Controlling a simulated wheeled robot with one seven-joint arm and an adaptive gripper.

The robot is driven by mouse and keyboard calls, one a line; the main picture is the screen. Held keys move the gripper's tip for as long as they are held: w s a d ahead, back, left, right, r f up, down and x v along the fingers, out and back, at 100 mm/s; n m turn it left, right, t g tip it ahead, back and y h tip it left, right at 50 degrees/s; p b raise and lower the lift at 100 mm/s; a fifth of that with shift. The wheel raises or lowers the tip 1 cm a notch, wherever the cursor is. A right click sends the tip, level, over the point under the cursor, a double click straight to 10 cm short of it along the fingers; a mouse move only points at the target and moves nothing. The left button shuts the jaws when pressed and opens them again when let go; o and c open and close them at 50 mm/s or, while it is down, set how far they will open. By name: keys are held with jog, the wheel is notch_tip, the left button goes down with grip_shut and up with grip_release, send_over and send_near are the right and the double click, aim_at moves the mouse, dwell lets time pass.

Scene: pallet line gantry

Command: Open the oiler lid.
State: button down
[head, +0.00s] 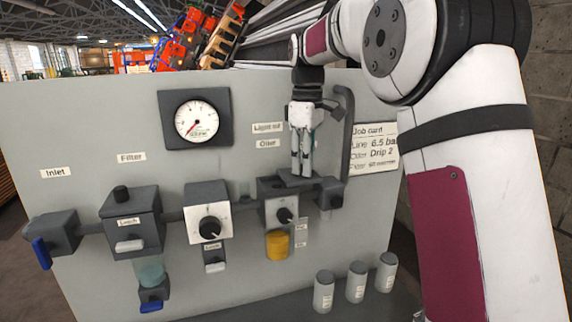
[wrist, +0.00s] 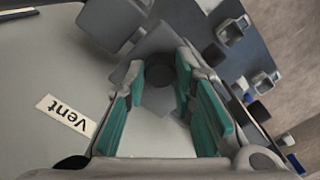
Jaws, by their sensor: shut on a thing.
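The oiler (head: 271,192) is a dark block on the panel with a pale front plate, a black knob (head: 285,215) and an amber bowl (head: 277,245) below. Its dark lid (head: 296,180) is on top, directly under my gripper (head: 301,172), which points down. In the wrist view my gripper (wrist: 160,76) has its teal-padded fingers either side of a small dark round grip (wrist: 160,74) on the lid, and is shut on it. The fingers hide part of the lid, so I cannot tell whether it is raised.
A vertical grey pipe (head: 346,135) stands just right of my gripper. Left of the oiler are the regulator (head: 209,222), filter (head: 132,222) and inlet valve (head: 55,236). Several grey canisters (head: 356,283) stand on the ledge below. A Vent label (wrist: 67,112) shows in the wrist view.

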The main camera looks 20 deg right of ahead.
jog(key=d, duration=0.3)
jog(key=c, duration=1.3)
grip_release()
jog(key=shift+c, duration=0.2)
notch_tip(320, 180, up, 12)
